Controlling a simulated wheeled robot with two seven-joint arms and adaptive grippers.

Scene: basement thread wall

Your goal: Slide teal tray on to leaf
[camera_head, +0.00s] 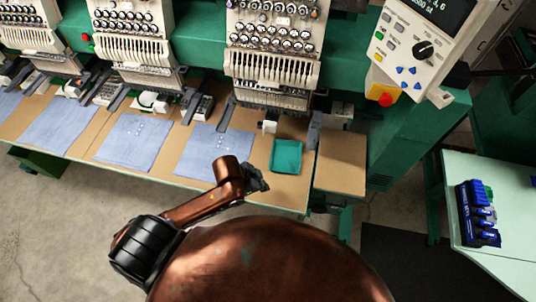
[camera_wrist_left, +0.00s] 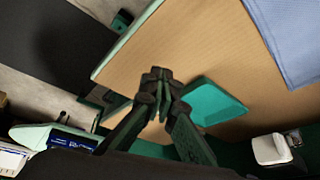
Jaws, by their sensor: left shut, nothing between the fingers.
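The teal tray (camera_head: 287,155) lies flat on the tan table top, near its right end. The tan leaf (camera_head: 340,163) is just to the right of the table, with a narrow gap between them. My left gripper (camera_head: 258,183) is shut and empty, to the left of and in front of the tray in the head view. In the left wrist view the closed fingers (camera_wrist_left: 161,76) are beside the tray (camera_wrist_left: 216,102) and cover part of its near side; I cannot tell if they touch it. My right gripper is out of view.
Blue cloth pieces (camera_head: 213,150) lie on the table (camera_head: 168,178) to the left. Embroidery heads (camera_head: 272,50) stand behind, and a control panel (camera_head: 420,45) hangs at upper right. A pale side table (camera_head: 490,215) holds a blue rack (camera_head: 477,213).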

